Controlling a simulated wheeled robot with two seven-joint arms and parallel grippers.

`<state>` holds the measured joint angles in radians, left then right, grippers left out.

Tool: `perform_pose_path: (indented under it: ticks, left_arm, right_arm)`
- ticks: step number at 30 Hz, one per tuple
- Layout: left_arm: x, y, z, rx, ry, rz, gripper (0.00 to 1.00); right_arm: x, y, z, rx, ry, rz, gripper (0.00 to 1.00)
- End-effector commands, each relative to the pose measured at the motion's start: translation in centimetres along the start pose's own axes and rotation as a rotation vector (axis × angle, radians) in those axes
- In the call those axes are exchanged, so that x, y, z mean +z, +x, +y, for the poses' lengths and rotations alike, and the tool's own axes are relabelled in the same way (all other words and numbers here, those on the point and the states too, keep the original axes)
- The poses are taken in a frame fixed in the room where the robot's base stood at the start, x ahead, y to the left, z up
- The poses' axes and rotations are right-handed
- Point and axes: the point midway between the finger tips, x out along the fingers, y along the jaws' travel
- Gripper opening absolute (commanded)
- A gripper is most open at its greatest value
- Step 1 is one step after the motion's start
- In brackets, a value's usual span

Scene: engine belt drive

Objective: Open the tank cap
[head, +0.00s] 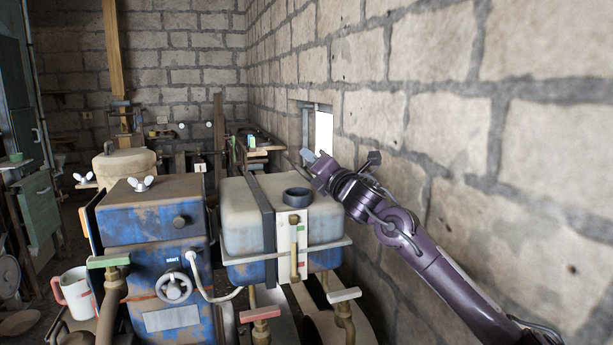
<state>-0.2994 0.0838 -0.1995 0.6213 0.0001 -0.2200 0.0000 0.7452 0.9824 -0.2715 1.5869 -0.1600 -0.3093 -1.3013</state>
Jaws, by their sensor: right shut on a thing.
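The tank (246,219) is a worn white and blue box right of the engine. Its dark round filler neck (297,196) stands on top and looks open, with no cap on it. My right gripper (314,160) is above and slightly right of the neck, apart from it. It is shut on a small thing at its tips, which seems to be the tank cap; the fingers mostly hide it. My left gripper is not in view.
The blue engine block (152,233) with a handwheel (174,287) stands left of the tank. Valve handles and pipes rise in front. A stone wall (460,130) runs close along the right side of my right arm. A white mug (75,293) is at lower left.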

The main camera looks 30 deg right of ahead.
Motion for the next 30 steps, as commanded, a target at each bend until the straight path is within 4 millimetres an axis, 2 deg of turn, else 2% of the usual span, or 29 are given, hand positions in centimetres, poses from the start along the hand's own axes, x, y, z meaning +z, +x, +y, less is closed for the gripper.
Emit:
perform_pose_path:
  ticks: [1,12,21,30]
  left_arm:
    - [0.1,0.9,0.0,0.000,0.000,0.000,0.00]
    - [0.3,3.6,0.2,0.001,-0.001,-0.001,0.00]
    - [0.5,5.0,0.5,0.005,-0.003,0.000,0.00]
    - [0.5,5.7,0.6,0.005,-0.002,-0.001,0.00]
  right_arm:
    - [-0.1,-0.1,-0.6,-0.001,0.045,-0.013,0.00]
    - [1.6,-0.7,-2.1,0.000,0.380,-0.121,0.00]
    - [2.5,-1.1,-3.5,-0.001,0.615,-0.198,0.00]
    - [2.8,-1.4,-4.4,-0.001,0.761,-0.245,0.00]
